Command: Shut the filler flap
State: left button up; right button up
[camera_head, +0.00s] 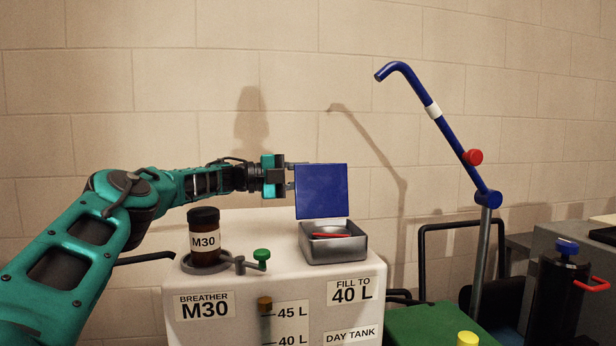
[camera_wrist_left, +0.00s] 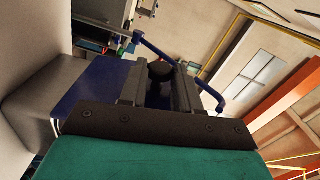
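The filler flap (camera_head: 321,191) is a blue square plate. It stands raised, nearly upright, at the back of the grey metal filler box (camera_head: 334,252) on top of the white tank. The box's mouth is uncovered and a red item (camera_head: 331,236) shows inside it. My left gripper (camera_head: 291,178) is at the flap's left edge, its fingertips close to it; I cannot tell if they touch. In the left wrist view the two fingers (camera_wrist_left: 160,88) are apart with nothing clearly held between them, and the blue flap (camera_wrist_left: 92,85) lies beside them. My right gripper is out of view.
On the white tank (camera_head: 270,275), a brown M30 breather bottle (camera_head: 204,237) and a green-knobbed lever (camera_head: 262,255) stand left of the box, below my arm. A blue bent pipe (camera_head: 437,115) with a red knob rises at the right. A wall is behind.

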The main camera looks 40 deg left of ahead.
pick_arm(q)
grip_shut()
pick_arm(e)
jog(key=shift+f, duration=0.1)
